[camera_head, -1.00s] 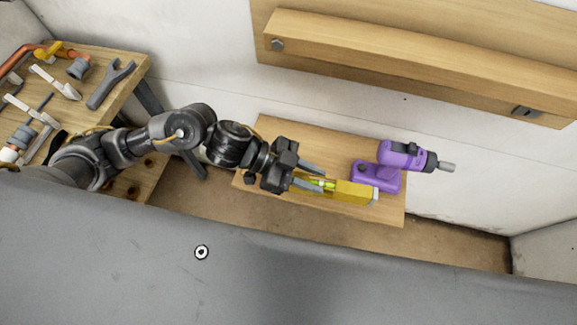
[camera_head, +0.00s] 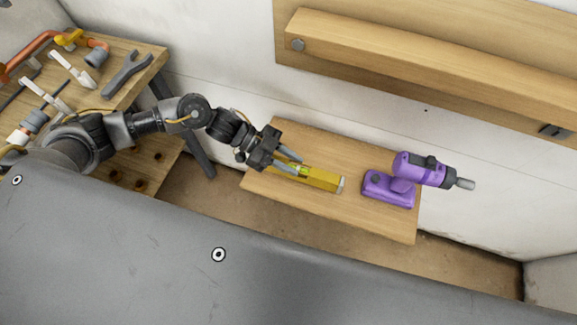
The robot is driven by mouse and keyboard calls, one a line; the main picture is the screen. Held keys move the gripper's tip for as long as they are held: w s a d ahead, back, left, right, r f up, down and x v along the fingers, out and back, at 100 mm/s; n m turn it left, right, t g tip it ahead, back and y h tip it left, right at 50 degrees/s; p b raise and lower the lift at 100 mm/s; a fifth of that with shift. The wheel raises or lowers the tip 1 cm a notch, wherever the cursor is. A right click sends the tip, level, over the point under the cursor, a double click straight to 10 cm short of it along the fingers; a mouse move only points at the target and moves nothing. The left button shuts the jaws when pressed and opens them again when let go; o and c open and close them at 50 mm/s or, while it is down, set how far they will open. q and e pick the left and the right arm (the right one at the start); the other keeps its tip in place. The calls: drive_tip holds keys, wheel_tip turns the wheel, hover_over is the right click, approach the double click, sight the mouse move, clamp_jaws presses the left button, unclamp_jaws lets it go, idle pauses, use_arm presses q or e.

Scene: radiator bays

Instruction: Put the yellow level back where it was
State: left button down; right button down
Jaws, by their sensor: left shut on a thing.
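The yellow level (camera_head: 322,180) is a short yellow bar with a greenish vial and a pale end. It lies over the left half of a small wooden shelf board (camera_head: 385,225), and I cannot tell whether it touches the board. My left gripper (camera_head: 296,164) comes in from the left and is shut on the level's left end, partly hiding it. My right gripper is not in view.
A purple drill (camera_head: 390,190) stands on the board, right of the level with a small gap. A wooden rail (camera_head: 430,60) runs along the wall. A grey surface (camera_head: 130,240) fills the foreground.

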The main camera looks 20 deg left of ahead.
use_arm(q)
drive_tip(key=shift+w+a+f, duration=0.25)
drive_tip(key=shift+f, duration=0.1)
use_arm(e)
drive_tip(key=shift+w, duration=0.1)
use_arm(q)
drive_tip(key=shift+w+a+f, duration=0.1)
drive_tip(key=shift+a+f, duration=0.05)
drive_tip(key=shift+f, duration=1.55)
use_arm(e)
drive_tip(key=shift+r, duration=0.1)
use_arm(q)
drive_tip(key=shift+f, duration=0.1)
drive_tip(key=c, duration=1.1)
unclamp_jaws()
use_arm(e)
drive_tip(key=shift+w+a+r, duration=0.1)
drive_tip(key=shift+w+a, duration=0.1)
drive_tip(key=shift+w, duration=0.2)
